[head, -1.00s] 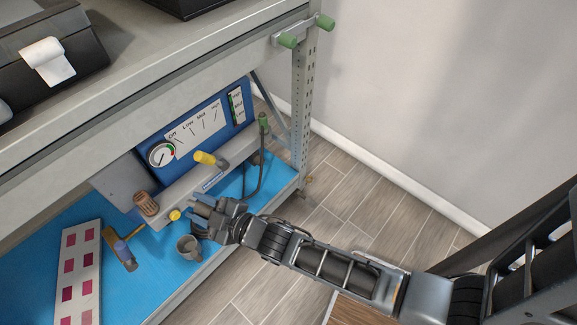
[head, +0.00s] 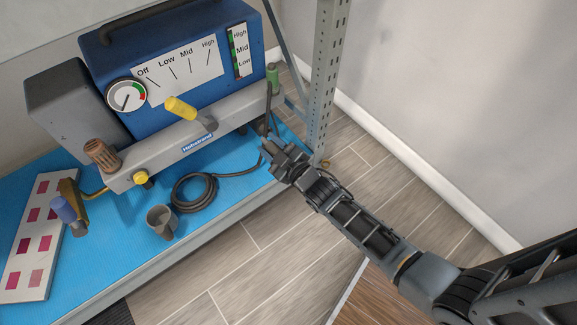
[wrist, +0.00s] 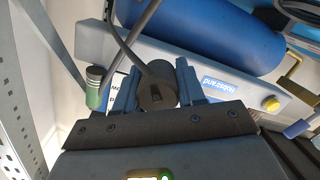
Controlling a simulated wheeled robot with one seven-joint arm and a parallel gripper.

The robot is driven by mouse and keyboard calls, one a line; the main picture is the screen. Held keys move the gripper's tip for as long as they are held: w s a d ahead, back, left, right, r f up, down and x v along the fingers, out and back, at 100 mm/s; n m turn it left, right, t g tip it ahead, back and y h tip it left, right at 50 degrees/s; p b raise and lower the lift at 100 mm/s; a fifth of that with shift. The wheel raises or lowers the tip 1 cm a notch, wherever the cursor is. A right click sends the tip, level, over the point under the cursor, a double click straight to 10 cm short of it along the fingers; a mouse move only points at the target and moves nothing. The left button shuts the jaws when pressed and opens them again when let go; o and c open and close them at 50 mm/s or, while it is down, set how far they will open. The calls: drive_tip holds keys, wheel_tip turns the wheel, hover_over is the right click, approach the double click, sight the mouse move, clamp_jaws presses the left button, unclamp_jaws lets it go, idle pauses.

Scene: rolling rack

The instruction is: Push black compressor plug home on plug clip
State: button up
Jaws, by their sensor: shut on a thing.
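My gripper (head: 268,147) is at the right end of the compressor's front, low over the blue mat. In the wrist view its blue-grey fingers (wrist: 157,86) are shut on the black compressor plug (wrist: 157,88), a round black body with a dark slot in its face. A black cable (wrist: 124,48) runs by the plug. In the head view the plug is hidden at the fingers. I cannot clearly pick out the plug clip; a white label with black letters (wrist: 121,84) shows partly behind the fingers. The blue compressor (head: 172,62) stands on the shelf.
A coiled black cable (head: 194,205), a grey cup (head: 162,221) and a colour card (head: 33,240) lie on the blue mat (head: 110,235). The rack post (head: 323,85) is close right.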

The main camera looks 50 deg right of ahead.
drive_tip(key=s+d+f+m+h+b, duration=0.1)
drive_tip(key=d+f+b, duration=0.5)
drive_tip(key=f, duration=0.3)
drive_tip(key=shift+s+f+g+h, duration=0.2)
drive_tip(key=shift+f+g+h, duration=0.1)
drive_tip(key=shift+f, duration=0.05)
drive_tip(key=shift+r+b+x, duration=0.2)
drive_tip(key=shift+b+x, duration=0.3)
drive_tip(key=shift+x, duration=0.9)
drive_tip(key=shift+r+b+x, duration=0.15)
drive_tip(key=shift+b+x, duration=0.3)
drive_tip(key=shift+x, duration=1)
drive_tip(key=shift+w+d, duration=0.15)
drive_tip(key=shift+w, duration=1.1)
drive_tip(key=o, duration=1.1)
drive_tip(key=shift+o, duration=0.2)
drive_tip(key=shift+s, duration=0.1)
